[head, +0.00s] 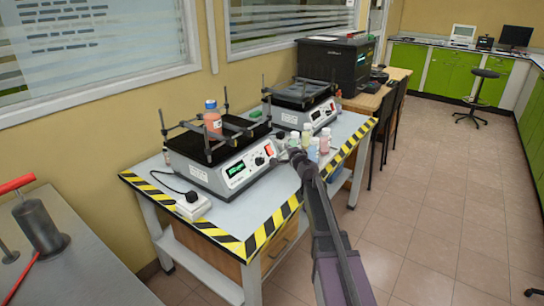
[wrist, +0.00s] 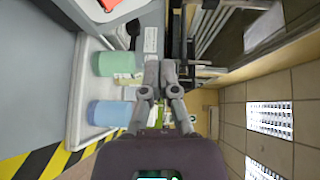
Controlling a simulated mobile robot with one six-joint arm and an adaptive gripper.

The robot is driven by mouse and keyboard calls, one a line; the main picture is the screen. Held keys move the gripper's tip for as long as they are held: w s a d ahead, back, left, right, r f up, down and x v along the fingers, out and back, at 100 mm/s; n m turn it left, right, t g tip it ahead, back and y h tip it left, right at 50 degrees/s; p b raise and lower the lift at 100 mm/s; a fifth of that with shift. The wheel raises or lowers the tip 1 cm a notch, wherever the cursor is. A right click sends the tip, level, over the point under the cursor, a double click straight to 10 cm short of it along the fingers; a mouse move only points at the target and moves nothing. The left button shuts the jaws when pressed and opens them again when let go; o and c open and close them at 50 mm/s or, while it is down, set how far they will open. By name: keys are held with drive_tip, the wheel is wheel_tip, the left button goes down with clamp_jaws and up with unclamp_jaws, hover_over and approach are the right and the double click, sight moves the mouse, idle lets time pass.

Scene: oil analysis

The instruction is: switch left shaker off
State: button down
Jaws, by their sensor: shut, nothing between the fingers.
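The left shaker (head: 222,172) stands on the near part of the striped table. Its front panel has a lit green display (head: 235,169), a knob and a red switch (head: 269,150). A bottle with orange-red liquid (head: 212,120) stands upright on its black platform. My gripper (head: 291,155) is shut and empty, just right of the panel's switch end; whether it touches the panel I cannot tell. In the wrist view the closed fingertips (wrist: 160,74) are beside the small bottles. An orange-red patch at that view's top edge is cut off, so I cannot tell what it is.
A second shaker (head: 304,103) stands behind, with its own red switch. Several small bottles (head: 313,150) stand close to my gripper; a green one (wrist: 112,63) and a blue one (wrist: 108,113) show in the wrist view. A white power block (head: 193,207) lies at the table's front left.

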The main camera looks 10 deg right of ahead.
drive_tip(key=w+a+f+b, duration=0.3)
drive_tip(key=shift+w+a+f, duration=0.25)
drive_tip(key=shift+w+a+f+b, duration=0.4)
idle(2.8)
idle(0.3)
drive_tip(key=shift+s+d+r+p, duration=0.4)
drive_tip(key=shift+r+p, duration=0.05)
idle(0.4)
drive_tip(key=s+d+r+p, duration=0.2)
drive_tip(key=s+d, duration=0.1)
drive_tip(key=shift+r+p, duration=0.4)
idle(0.6)
